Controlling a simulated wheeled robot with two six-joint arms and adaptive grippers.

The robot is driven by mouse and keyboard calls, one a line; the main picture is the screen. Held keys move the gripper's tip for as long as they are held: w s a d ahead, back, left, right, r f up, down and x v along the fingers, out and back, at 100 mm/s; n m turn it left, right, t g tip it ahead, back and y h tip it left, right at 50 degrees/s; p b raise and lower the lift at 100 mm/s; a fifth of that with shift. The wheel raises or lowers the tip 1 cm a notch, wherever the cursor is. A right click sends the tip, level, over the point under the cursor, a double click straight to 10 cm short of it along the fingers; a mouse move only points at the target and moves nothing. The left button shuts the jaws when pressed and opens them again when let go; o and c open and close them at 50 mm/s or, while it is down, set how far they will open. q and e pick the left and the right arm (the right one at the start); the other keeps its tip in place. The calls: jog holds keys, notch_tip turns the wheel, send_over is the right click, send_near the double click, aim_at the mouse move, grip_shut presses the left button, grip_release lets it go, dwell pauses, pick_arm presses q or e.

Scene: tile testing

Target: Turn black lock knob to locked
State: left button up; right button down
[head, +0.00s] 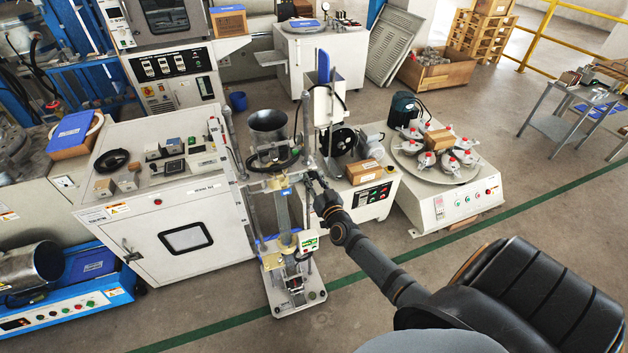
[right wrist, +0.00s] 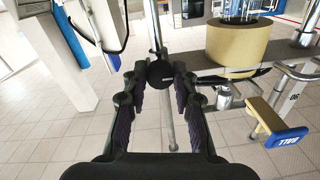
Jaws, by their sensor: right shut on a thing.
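The black lock knob (right wrist: 159,74) is a round dark disc on a thin upright metal rod, centred between the fingertips in the right wrist view. My right gripper (right wrist: 160,82) is shut on it, with one finger at each side. In the head view my right gripper (head: 313,180) reaches in from the lower right to the test stand (head: 285,215), at mid height. There the gripper largely covers the knob. Whether the knob stands at locked cannot be read. My left gripper is not in view.
The stand carries a metal funnel (head: 268,125), and its base (head: 294,293) is on the floor. A white cabinet (head: 185,240) stands left of it. A blue-ended handle (right wrist: 285,137) is right of the gripper. A round tray machine (head: 447,205) stands to the right. The floor in front is clear.

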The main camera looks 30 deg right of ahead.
jog(key=shift+m, duration=0.3)
jog(key=m, duration=0.4)
jog(key=m+b, duration=0.1)
jog(key=m, duration=0.3)
jog(key=shift+m, duration=0.4)
jog(key=m+b, duration=0.1)
jog(key=m, duration=0.3)
jog(key=shift+a, duration=0.1)
jog(key=shift+m+b, duration=0.3)
jog(key=shift+m, duration=2)
jog(key=shift+m+h, duration=0.3)
jog(key=c, duration=1.1)
grip_release()
jog(key=shift+o, duration=0.2)
